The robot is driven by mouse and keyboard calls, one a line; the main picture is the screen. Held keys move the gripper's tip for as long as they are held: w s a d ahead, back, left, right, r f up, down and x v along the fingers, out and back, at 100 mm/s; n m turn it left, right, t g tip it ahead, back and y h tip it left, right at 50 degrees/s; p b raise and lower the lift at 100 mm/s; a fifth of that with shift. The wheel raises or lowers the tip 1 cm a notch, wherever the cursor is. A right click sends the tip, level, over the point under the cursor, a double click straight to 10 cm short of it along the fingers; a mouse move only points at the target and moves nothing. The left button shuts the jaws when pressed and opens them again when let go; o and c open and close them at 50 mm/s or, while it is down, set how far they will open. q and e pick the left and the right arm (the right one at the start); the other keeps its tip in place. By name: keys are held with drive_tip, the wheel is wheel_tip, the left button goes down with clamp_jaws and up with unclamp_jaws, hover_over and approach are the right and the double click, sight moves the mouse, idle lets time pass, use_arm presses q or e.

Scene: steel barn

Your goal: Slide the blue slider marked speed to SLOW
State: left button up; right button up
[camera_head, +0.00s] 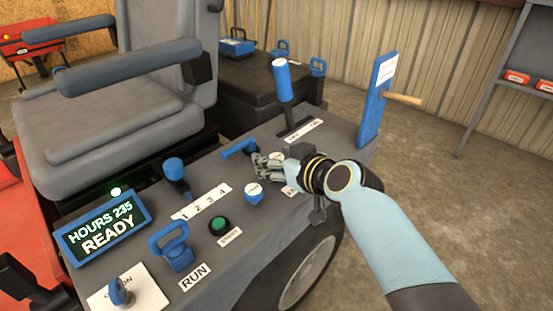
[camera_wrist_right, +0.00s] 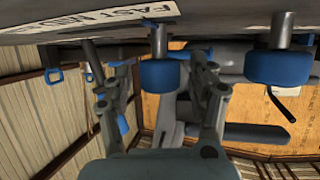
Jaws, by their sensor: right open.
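A blue knob on a short grey stem (camera_wrist_right: 158,74) sits between the fingers of my right gripper in the wrist view, beside a white label reading FAST (camera_wrist_right: 115,15). I take it for the speed slider; the word speed cannot be read. In the head view my right gripper (camera_head: 268,168) reaches in from the right, low over the console, and hides most of that spot. Its fingers (camera_wrist_right: 162,90) are spread around the knob, apart from it as far as I can tell. The SLOW mark cannot be read. My left gripper is not in view.
The grey console (camera_head: 232,258) carries close neighbours: a white-topped blue knob (camera_head: 254,193), a blue T-handle (camera_head: 240,148), a green button (camera_head: 219,224) and a tall blue lever (camera_head: 282,80). A blue upright board (camera_head: 377,100) stands at the far right. A seat (camera_head: 130,115) is behind.

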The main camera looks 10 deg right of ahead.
drive_tip(key=shift+c, duration=0.8)
clamp_jaws()
drive_tip(key=shift+d, duration=0.1)
